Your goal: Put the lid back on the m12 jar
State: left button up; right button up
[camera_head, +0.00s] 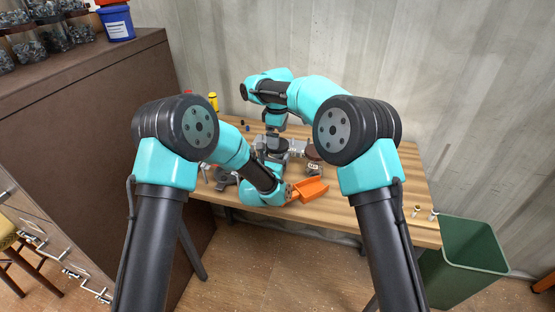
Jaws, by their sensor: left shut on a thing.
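My left gripper (290,190) is low over the front of the wooden table, mostly hidden by its own arm. It is shut on an orange scoop (310,190), which extends to its right; the grip itself is hard to make out. My right arm reaches across to the far middle of the table, and its gripper (275,148) points down there. Its fingers are too small and overlapped to tell whether they are open. A small round brown thing (313,153) is just right of it; I cannot tell whether it is the lid or a jar. No m12 label is readable.
The wooden table (385,185) has bare room on its right side. Two small items (417,210) stand near its right front corner. A green bin (465,260) stands beside that corner. A yellow bottle (213,102) is at the back left. Jars (53,37) stand on the brown cabinet.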

jog(key=shift+f, duration=1.6)
jog(key=c, duration=0.8)
jog(key=m, duration=0.4)
jog(key=shift+m, duration=0.3)
jog(key=m, duration=0.4)
jog(key=o, duration=0.8)
jog(key=shift+r, duration=0.1)
